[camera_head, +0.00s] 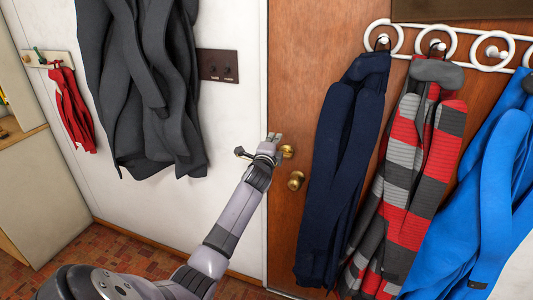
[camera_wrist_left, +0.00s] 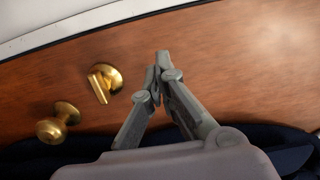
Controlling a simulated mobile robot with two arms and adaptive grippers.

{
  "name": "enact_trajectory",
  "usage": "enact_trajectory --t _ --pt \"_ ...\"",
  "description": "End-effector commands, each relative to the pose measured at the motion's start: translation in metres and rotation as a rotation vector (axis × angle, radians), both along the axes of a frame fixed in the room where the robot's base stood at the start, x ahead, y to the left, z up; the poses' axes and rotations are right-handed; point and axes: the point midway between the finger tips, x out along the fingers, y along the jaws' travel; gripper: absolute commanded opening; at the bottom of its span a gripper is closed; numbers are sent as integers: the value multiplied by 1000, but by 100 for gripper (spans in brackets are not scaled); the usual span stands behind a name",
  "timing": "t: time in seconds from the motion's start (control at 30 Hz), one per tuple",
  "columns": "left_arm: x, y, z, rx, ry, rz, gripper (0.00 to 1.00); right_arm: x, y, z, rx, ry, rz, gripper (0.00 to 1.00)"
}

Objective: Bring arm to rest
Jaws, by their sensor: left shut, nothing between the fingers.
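My left arm (camera_head: 232,218) reaches up from the bottom left in the head view. My left gripper (camera_head: 274,137) is in front of the wooden door (camera_head: 293,90), close to a brass latch (camera_head: 287,151). In the left wrist view the left gripper (camera_wrist_left: 158,72) is shut and empty, its fingertips meeting in front of the wood. The brass latch (camera_wrist_left: 103,82) and a round brass knob (camera_wrist_left: 58,123) lie to the left of the fingers, apart from them. The knob (camera_head: 296,180) also shows in the head view. My right gripper is not in view.
A navy coat (camera_head: 343,160), a striped red, grey and black garment (camera_head: 415,180) and a blue jacket (camera_head: 485,190) hang from a white hook rack (camera_head: 440,45) on the right. A dark grey coat (camera_head: 145,85) hangs at left. A cabinet (camera_head: 30,190) stands far left.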

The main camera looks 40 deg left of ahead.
Motion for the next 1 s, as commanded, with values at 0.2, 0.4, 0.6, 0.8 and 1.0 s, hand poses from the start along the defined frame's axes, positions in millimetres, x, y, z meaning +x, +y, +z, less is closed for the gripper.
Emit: enact_trajectory --t 0.2,0.4,0.6,0.8,1.0 --pt "-31 -12 -3 4 2 -1 0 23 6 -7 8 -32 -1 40" --pt "-56 -22 -3 1 3 0 0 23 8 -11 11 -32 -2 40" --pt "-67 -26 -1 0 1 0 0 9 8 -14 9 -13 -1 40" --pt "-68 -26 -2 -1 3 1 0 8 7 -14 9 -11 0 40" --pt "-66 -36 -59 -92 65 -19 0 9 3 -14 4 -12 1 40"
